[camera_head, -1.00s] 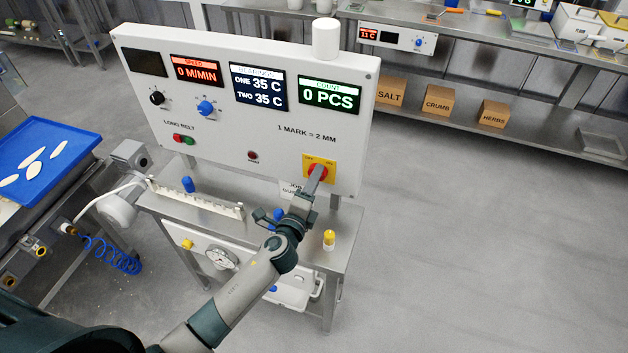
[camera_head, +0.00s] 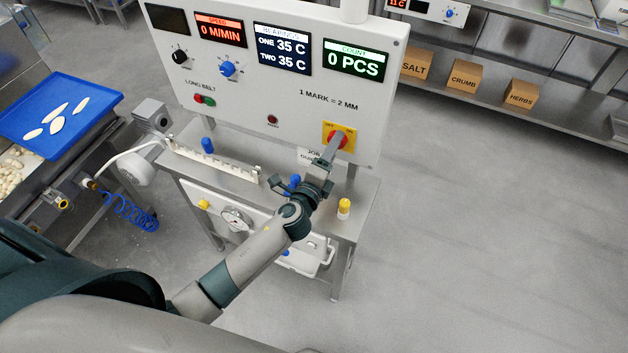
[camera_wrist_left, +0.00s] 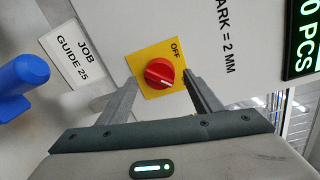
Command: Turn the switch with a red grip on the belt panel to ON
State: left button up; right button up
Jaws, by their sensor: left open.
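The switch's red grip (camera_wrist_left: 160,73) sits on a yellow plate (camera_wrist_left: 149,58) in the left wrist view. OFF is readable at the plate's edge; ON is not readable there. In the head view the red grip (camera_head: 337,139) is partly hidden behind my gripper, low on the right of the white belt panel (camera_head: 230,105). My left gripper (camera_wrist_left: 161,82) is open, with one finger on each side of the red grip. Gaps show between fingers and grip. It reaches the switch from below in the head view (camera_head: 331,152). My right gripper is not in view.
A JOB GUIDE card (camera_wrist_left: 78,55) is beside the switch. A blue tray (camera_head: 90,105) with pale pieces is at the left. The floor at the right is clear.

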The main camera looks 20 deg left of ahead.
pick_arm(q)
jog(key=s+r+b, duration=0.1)
jog(key=s+b, duration=0.4)
jog(key=s, duration=1.1)
jog(key=shift+s+a, duration=0.25)
jog(key=shift+a, duration=0.05)
jog(key=shift+a, duration=0.1)
